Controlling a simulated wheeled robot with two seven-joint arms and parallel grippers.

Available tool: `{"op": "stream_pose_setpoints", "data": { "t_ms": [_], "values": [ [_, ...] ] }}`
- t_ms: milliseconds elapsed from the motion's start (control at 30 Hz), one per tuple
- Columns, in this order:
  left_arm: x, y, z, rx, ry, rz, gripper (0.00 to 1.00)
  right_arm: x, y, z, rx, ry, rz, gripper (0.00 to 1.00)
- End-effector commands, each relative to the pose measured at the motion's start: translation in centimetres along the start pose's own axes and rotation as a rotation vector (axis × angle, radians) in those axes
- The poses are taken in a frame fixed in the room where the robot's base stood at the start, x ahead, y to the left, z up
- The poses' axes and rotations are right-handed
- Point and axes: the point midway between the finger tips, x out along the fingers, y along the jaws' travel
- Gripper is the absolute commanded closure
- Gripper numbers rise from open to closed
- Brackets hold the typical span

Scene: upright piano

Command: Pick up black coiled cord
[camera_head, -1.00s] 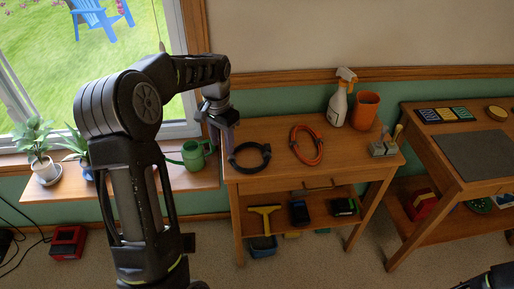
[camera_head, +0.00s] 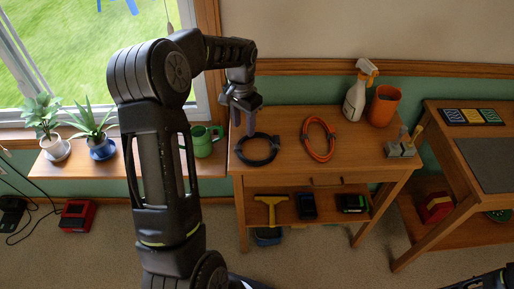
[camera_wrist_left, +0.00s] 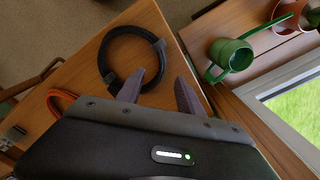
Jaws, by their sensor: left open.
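The black coiled cord (camera_head: 257,162) lies flat as a ring on the left part of the wooden table top (camera_head: 287,172). It also shows in the left wrist view (camera_wrist_left: 116,57), with grey ties on it. My left gripper (camera_head: 243,133) is open and empty, above the table's back left part, just behind and left of the ring. In the left wrist view its fingertips (camera_wrist_left: 163,72) are spread, with one tip close to the ring's edge; I cannot tell whether they touch. At the lower right of the head view is a dark part of my right arm; its gripper jaws do not show.
An orange coiled cord (camera_head: 305,137) lies right of the black one. A spray bottle (camera_head: 355,95), an orange pot (camera_head: 383,105) and a small grey holder (camera_head: 402,148) stand farther right. A green watering can (camera_head: 203,143) stands on the sill beside the table.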

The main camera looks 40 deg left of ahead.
Motion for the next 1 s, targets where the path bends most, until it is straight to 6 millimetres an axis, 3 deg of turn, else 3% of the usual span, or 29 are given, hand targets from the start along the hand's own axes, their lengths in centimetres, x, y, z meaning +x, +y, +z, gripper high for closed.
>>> {"op": "stream_pose_setpoints", "data": {
  "t_ms": [333, 700, 1000],
  "values": [
    [0.5, 0.0, 0.0, 0.000, 0.000, 0.000, 0.56, -0.1, -0.1, 0.0, 0.000, 0.000, 0.000, 0.64],
    [5.1, 0.0, -0.1, 0.000, 0.000, 0.001, 0.56, -0.7, -0.3, 0.0, 0.000, 0.000, 0.000, 0.64],
    [5.2, 0.0, -0.1, 0.000, 0.002, 0.000, 0.56, -0.7, -0.3, 0.0, 0.000, 0.000, 0.000, 0.64]
  ]
}}
